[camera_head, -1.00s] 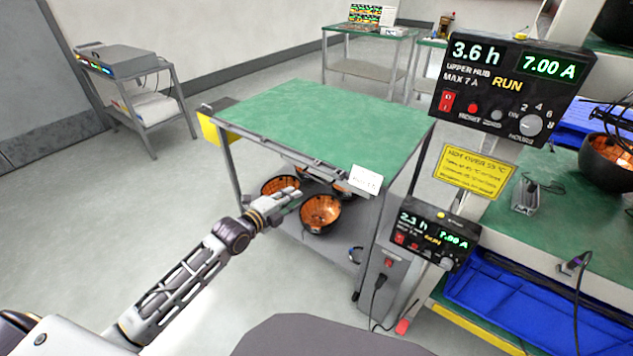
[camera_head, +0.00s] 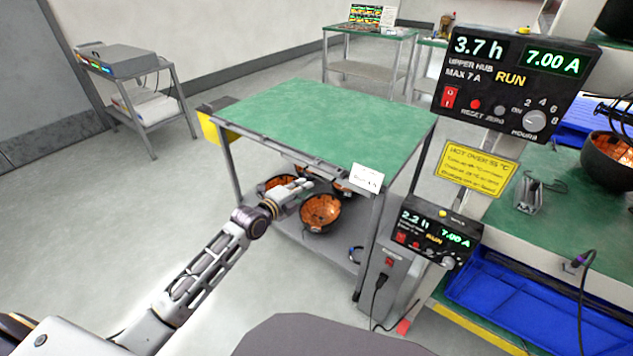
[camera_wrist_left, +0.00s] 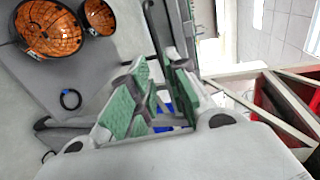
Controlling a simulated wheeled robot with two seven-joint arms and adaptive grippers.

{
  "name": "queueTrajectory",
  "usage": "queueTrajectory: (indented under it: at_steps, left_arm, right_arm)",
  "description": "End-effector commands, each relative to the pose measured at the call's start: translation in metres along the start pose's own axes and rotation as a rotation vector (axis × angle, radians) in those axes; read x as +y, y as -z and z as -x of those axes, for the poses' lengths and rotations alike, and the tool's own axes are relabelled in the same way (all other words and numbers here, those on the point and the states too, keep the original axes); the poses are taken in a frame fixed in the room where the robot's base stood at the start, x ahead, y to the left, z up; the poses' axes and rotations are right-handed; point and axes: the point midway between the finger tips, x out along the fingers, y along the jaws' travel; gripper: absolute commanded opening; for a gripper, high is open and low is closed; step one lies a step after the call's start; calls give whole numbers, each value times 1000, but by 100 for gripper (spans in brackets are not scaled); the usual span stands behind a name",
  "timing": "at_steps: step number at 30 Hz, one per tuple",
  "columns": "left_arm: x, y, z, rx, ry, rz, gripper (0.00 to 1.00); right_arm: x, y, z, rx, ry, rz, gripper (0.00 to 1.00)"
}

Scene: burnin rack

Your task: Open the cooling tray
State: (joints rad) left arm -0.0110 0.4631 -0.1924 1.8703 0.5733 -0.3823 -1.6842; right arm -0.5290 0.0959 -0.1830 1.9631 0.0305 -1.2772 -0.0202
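A green-topped cart (camera_head: 310,115) stands ahead. A grey rail or handle (camera_head: 285,150) runs along its front edge, with a white card (camera_head: 367,178) at the right end. I cannot tell which part is the cooling tray; the card's text is too small to read. My left gripper (camera_head: 300,187) is below that rail, in front of the lower shelf. In the left wrist view its green-padded fingers (camera_wrist_left: 152,100) are apart with nothing held between them. A grey bar (camera_wrist_left: 168,35) lies just beyond the fingertips. My right gripper is not in view.
Black bowls with orange insides (camera_head: 320,212) sit on the cart's lower shelf close to my left gripper. Timer boxes (camera_head: 515,85) and a yellow hot-warning sign (camera_head: 478,168) are at the right. Blue trays (camera_head: 520,300) lie at the lower right. Floor left of the cart is clear.

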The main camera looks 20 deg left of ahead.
Motion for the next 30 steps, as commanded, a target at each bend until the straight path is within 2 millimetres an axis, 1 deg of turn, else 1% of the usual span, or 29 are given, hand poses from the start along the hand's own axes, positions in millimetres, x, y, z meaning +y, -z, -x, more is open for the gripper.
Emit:
queueTrajectory:
  at_steps: [10, 21, 24, 30]
  left_arm:
    - [1, 0, -31, 0, 1, 2, 17]
    - [1, 0, -64, 0, 0, 2, 17]
    - [1, 0, -70, 0, 0, 2, 17]
    - [1, 0, -78, 0, -1, 0, 17]
  right_arm:
    - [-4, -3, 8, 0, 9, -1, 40]
    - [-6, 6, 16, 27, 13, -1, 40]
    - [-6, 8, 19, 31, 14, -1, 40]
    - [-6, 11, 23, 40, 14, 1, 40]
